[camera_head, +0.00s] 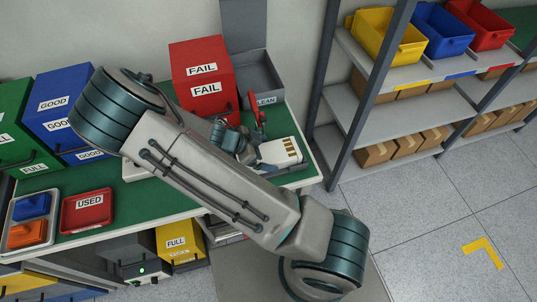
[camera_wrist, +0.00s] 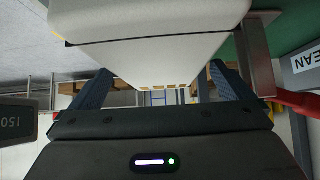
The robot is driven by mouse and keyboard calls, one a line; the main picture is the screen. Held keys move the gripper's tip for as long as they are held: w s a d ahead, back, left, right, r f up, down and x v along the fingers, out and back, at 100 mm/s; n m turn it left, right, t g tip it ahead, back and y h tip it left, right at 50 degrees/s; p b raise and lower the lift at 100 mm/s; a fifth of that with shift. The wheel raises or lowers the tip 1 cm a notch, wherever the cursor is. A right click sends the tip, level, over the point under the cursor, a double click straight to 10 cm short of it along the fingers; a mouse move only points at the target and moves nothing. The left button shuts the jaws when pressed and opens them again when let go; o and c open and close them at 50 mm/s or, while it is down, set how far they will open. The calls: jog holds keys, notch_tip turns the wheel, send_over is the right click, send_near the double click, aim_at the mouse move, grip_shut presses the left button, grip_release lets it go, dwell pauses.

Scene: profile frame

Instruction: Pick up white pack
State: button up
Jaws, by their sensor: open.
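In the wrist view the white pack (camera_wrist: 150,60) fills the upper middle, close to the camera. Its narrower end with the contacts reaches down between my fingers. My gripper (camera_wrist: 160,84) is open, with one dark blue finger on each side of that end. I cannot tell whether either finger touches it. In the head view my gripper (camera_head: 238,138) is beside the pack's left side, partly hidden by my arm.
A red upright part (camera_head: 257,112) is close to the pack. A dark block marked 150 (camera_wrist: 18,117) shows left in the wrist view. A shelf post (camera_head: 365,95) rises at right.

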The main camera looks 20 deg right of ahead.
aim_at(266, 154)
jog(key=c, duration=1.3)
jog(key=shift+r, duration=0.15)
jog(key=shift+r, duration=0.45)
notch_tip(266, 154, up, 3)
jog(key=shift+s+r+b, duration=0.1)
jog(key=shift+s+b, duration=0.05)
jog(key=shift+b, duration=0.55)
jog(key=s+d+r, duration=0.2)
jog(key=s, duration=0.1)
jog(key=s+d+r, duration=0.2)
jog(key=s, duration=0.1)
jog(key=s+d+r, duration=0.2)
jog(key=s+d, duration=0.1)
jog(key=shift+r, duration=0.35)
